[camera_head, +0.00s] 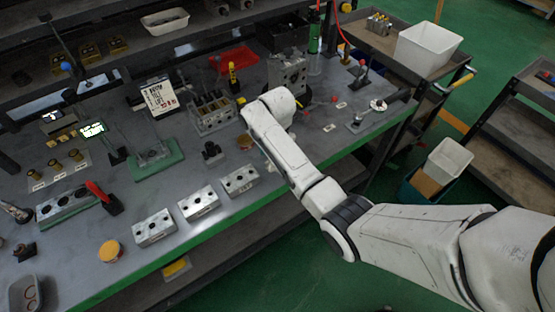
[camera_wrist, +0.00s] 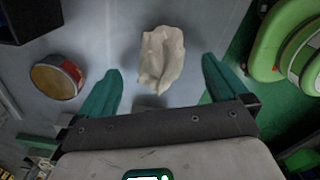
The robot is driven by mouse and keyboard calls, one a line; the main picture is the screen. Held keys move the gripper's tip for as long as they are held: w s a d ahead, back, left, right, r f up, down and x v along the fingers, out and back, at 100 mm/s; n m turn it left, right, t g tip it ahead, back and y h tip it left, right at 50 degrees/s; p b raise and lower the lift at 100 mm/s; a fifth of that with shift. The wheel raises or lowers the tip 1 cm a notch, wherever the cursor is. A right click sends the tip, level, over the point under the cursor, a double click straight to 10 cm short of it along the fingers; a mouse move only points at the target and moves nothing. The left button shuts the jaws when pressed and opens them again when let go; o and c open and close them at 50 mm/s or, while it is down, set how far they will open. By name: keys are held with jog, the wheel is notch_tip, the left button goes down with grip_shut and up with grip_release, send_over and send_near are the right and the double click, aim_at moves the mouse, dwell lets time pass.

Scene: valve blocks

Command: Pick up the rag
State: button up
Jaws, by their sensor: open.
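In the wrist view, a crumpled off-white rag (camera_wrist: 161,58) lies on the grey tabletop. My gripper (camera_wrist: 160,72) has its two teal fingers spread wide apart, one to each side of the rag in the picture. There is visible space between the rag and each finger, and nothing is held. How high the fingers are above the table is hard to tell. In the head view, my white arm reaches over the workbench (camera_head: 170,275) from the right. The arm hides my gripper there, and I cannot make out the rag in that view.
In the wrist view, a round tin (camera_wrist: 57,77) stands left of the left finger, a dark box (camera_wrist: 30,20) is at upper left, and a green rounded object (camera_wrist: 285,42) is at right. In the head view, silver valve blocks (camera_head: 198,203) line the bench's front and a red tray (camera_head: 234,60) lies behind.

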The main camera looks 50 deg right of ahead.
jog(key=shift+f, duration=0.55)
jog(key=c, duration=1.2)
